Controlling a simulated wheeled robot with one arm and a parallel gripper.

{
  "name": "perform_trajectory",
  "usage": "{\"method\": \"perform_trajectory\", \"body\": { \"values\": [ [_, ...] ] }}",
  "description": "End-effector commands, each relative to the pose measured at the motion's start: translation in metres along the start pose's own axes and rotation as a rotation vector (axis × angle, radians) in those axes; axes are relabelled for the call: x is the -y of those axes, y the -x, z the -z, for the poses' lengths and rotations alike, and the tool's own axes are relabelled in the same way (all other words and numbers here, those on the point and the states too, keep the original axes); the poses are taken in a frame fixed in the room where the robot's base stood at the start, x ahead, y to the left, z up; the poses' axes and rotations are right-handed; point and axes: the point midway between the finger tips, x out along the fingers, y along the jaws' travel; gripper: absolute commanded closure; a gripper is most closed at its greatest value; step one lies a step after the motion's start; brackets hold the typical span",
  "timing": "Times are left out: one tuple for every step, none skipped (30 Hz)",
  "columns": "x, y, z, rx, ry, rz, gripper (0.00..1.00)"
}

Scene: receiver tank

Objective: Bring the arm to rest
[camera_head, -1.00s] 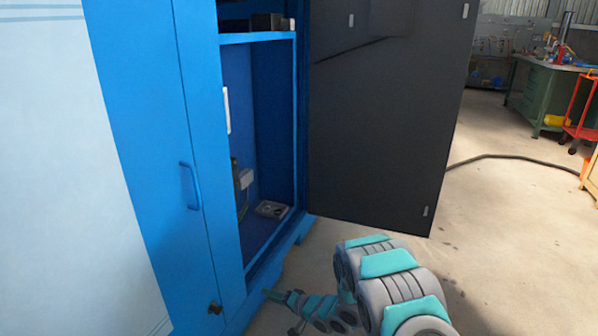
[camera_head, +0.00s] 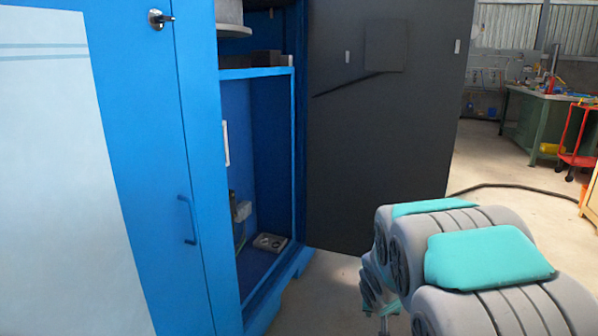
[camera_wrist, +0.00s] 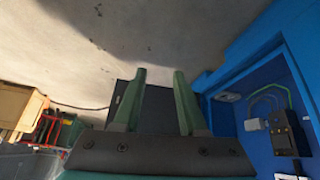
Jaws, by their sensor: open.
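My gripper (camera_wrist: 160,75) shows in the wrist view with its two green fingers apart and nothing between them. The wrist view is turned over, with the concrete floor at the top. My grey and teal arm (camera_head: 490,256) fills the lower right of the head view, bent toward the camera. The gripper itself cannot be made out in the head view. The arm stands to the right of the open blue cabinet (camera_head: 262,72), with a visible gap between them.
The cabinet's dark door (camera_head: 385,130) stands open behind the arm. A blue door with a handle (camera_head: 188,220) is at the left. A small grey plate (camera_head: 270,242) lies on the cabinet bottom. A green workbench (camera_head: 540,120) and red cart (camera_head: 577,150) stand far right. Floor between is clear except a hose (camera_head: 520,187).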

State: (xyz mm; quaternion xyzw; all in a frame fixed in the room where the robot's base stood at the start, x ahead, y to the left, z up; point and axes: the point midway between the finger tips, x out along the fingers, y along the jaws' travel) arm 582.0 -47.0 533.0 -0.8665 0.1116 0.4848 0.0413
Motion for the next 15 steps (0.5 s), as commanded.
{"method": "perform_trajectory", "body": {
  "values": [
    [-0.009, 0.019, -0.008, 0.023, 0.003, -0.022, 0.59],
    [-0.015, 0.028, -0.015, 0.045, 0.006, -0.037, 0.59],
    [-0.022, 0.042, -0.025, 0.072, 0.01, -0.052, 0.59],
    [-0.027, 0.051, -0.033, 0.095, 0.015, -0.062, 0.59],
    [-0.031, 0.061, -0.042, 0.119, 0.019, -0.07, 0.59],
    [-0.036, 0.074, -0.054, 0.151, 0.025, -0.08, 0.59],
    [-0.04, 0.084, -0.063, 0.176, 0.029, -0.085, 0.59],
    [-0.043, 0.093, -0.074, 0.205, 0.035, -0.09, 0.59],
    [-0.046, 0.106, -0.087, 0.238, 0.042, -0.091, 0.59],
    [-0.049, 0.116, -0.098, 0.266, 0.049, -0.093, 0.59],
    [-0.051, 0.126, -0.109, 0.292, 0.055, -0.091, 0.59],
    [-0.053, 0.139, -0.123, 0.328, 0.064, -0.089, 0.59],
    [-0.054, 0.149, -0.133, 0.352, 0.072, -0.083, 0.59],
    [-0.055, 0.159, -0.145, 0.382, 0.081, -0.078, 0.59],
    [-0.055, 0.172, -0.16, 0.416, 0.093, -0.068, 0.59]
  ]
}}
